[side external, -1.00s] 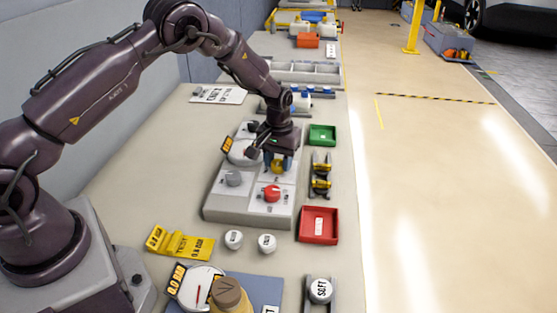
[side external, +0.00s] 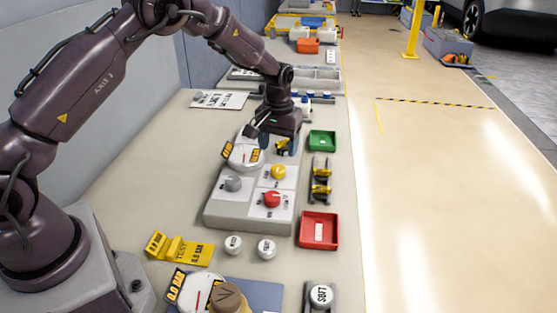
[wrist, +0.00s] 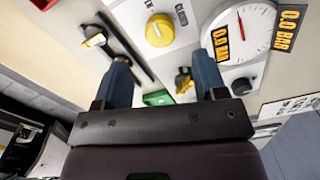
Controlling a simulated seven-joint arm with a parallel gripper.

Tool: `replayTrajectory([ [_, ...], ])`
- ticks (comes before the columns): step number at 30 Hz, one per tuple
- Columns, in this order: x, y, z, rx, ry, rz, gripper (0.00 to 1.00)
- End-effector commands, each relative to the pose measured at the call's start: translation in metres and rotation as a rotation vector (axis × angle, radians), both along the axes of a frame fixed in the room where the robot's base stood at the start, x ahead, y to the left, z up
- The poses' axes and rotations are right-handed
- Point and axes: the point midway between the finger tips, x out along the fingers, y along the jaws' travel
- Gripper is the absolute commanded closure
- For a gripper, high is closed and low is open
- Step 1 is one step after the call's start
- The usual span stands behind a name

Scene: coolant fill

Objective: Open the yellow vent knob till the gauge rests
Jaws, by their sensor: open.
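The yellow vent knob (side external: 278,172) stands uncovered on the grey panel (side external: 250,213); the wrist view shows it round with a pale mark (wrist: 159,29). My gripper (side external: 279,146) is open and empty, above the back of the panel and apart from the yellow knob. Its two blue-grey fingers show in the wrist view (wrist: 160,62).
A green tray (side external: 322,141), a holder of yellow-black parts (side external: 320,180) and a red tray (side external: 318,231) line the right. Another gauge (side external: 203,292) stands in front.

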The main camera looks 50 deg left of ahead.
Motion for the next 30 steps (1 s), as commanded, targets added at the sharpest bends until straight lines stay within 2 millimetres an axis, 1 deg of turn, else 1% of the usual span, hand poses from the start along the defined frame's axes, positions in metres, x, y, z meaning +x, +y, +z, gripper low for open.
replayTrajectory([
  [1,0.001,0.000,0.013,0.000,-0.004,0.000,0.35],
  [6,0.000,0.000,0.045,0.001,-0.003,-0.001,0.35],
  [9,0.000,0.000,0.056,0.000,-0.002,-0.001,0.35],
  [12,0.000,0.000,0.063,0.000,-0.001,-0.001,0.35],
  [25,0.001,0.000,0.065,0.003,-0.003,-0.023,0.35],
  [28,-0.017,0.000,0.051,0.003,0.043,-0.060,0.35],
  [29,-0.023,-0.001,0.052,0.001,0.050,-0.073,0.35],
  [30,-0.032,-0.003,0.057,-0.003,0.054,-0.091,0.35],
])
